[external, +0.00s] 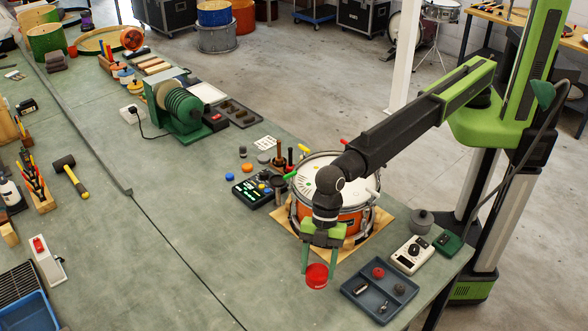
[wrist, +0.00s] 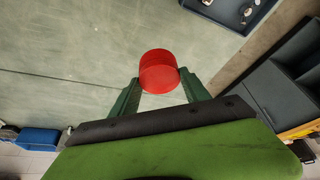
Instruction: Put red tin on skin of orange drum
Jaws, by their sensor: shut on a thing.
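The red tin (external: 316,276) is a short round tin, held between the fingertips of my gripper (external: 319,268). It also shows in the wrist view (wrist: 159,70), between the two green fingers. My gripper is shut on it, in front of the orange drum; its exact height over the bench is hard to tell. The orange drum (external: 343,224) stands on a wooden board, its pale skin (external: 322,170) facing up. My arm and wrist cross over the drum and hide part of the skin. Small green marks show at the skin's left side.
A blue-grey tray (external: 354,290) with small parts lies right of the tin. A white meter box (external: 412,254) and a grey lidded pot (external: 422,221) stand beyond it. A dark device (external: 252,191) is left of the drum. The bench left of my gripper is clear.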

